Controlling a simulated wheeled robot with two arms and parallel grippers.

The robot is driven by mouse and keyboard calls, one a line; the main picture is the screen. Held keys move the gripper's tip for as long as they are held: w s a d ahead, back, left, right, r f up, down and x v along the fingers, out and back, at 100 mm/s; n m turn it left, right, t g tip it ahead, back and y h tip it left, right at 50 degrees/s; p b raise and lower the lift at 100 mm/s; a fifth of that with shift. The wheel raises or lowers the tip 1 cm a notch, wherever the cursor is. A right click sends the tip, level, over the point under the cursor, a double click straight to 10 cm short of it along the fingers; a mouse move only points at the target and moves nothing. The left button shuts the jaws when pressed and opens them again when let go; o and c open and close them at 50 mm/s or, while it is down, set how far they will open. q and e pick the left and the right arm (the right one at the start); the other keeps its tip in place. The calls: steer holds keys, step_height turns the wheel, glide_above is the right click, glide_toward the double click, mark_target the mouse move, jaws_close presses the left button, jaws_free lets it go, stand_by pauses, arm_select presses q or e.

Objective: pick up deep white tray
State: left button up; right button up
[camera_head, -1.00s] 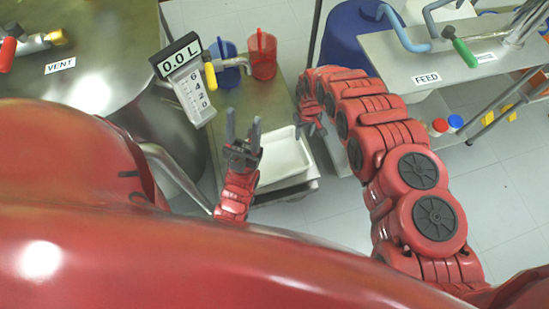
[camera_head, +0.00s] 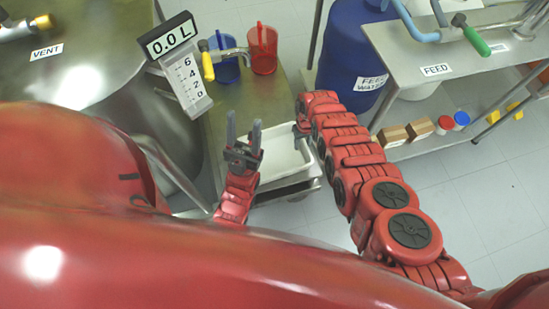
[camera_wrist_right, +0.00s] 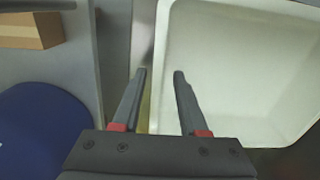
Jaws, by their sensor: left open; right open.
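The deep white tray (camera_head: 284,158) sits at the near end of the steel bench in the head view, partly covered by my left gripper and right arm. In the right wrist view the tray (camera_wrist_right: 238,62) fills the right side, its left wall running up between my finger lines. My right gripper (camera_wrist_right: 160,74) is open, with one fingertip on each side of that wall in the picture; I cannot tell whether it touches. In the head view its fingers are mostly hidden beside the tray's right edge. My left gripper (camera_head: 244,124) is open and empty, fingers pointing up, at the tray's left.
A blue jug (camera_head: 223,66) and a red jug (camera_head: 263,50) stand farther back on the bench (camera_head: 222,110). A level gauge (camera_head: 182,75) rises at the left. A blue barrel (camera_head: 350,55) and a shelf (camera_head: 440,58) with small boxes (camera_head: 420,129) stand at the right.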

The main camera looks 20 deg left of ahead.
steer(key=shift+f, duration=0.1)
steer(key=shift+c, duration=0.4)
jaws_close()
stand_by(0.9)
